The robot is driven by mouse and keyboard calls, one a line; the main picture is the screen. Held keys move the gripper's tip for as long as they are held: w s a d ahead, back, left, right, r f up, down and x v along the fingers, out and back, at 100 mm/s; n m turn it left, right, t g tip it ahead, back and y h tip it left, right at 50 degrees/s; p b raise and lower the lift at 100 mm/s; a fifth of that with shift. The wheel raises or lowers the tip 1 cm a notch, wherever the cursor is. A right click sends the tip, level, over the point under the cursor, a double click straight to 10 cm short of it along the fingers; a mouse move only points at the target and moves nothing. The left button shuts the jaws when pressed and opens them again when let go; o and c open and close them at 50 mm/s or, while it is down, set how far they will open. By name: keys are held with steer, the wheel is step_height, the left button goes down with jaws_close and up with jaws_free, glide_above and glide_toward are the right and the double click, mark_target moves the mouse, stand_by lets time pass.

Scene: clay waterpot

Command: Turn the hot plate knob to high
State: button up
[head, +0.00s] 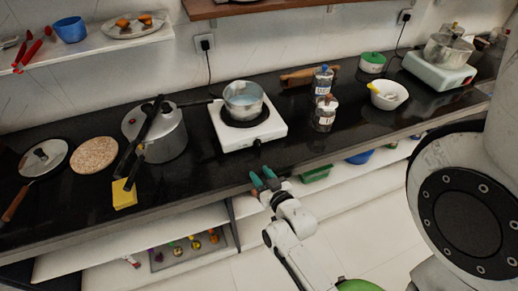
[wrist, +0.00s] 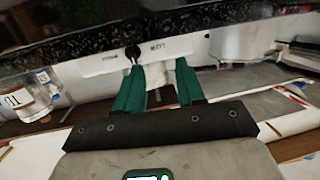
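The white hot plate (head: 275,130) stands on the black counter with a metal pot (head: 243,100) of pale liquid on its burner. Its dark knob (head: 257,142) is on the front face. In the wrist view the knob (wrist: 132,52) shows on the white front panel (wrist: 165,46), with small lettering beside it. My gripper (head: 261,175) has teal fingers and is in front of the counter edge, below and nearer than the knob. In the wrist view my gripper (wrist: 159,65) is open and empty, with the knob beyond the left fingertip. The knob's exact setting is too small to tell.
A pressure cooker (head: 165,130) and a yellow sponge (head: 124,194) stand left. Glass jars (head: 325,113), a white bowl (head: 388,95) and a second hot plate (head: 438,72) with a pot stand right. Open shelves (head: 180,235) lie below the counter edge (head: 200,195).

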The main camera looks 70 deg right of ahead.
mark_target(259, 144)
steer(key=s+d+h, duration=0.1)
steer(key=s+d+r+m+h, duration=0.1)
steer(key=h, duration=0.1)
steer(key=shift+s+d+m, duration=0.3)
steer(key=shift+s+d, duration=0.05)
steer(key=shift+s, duration=0.05)
steer(key=p+x, duration=0.1)
steer(key=x, duration=0.9)
steer(key=shift+w+d+f+p, duration=0.15)
steer(key=shift+d+f+p, duration=0.1)
steer(key=shift+p, duration=0.15)
jaws_close()
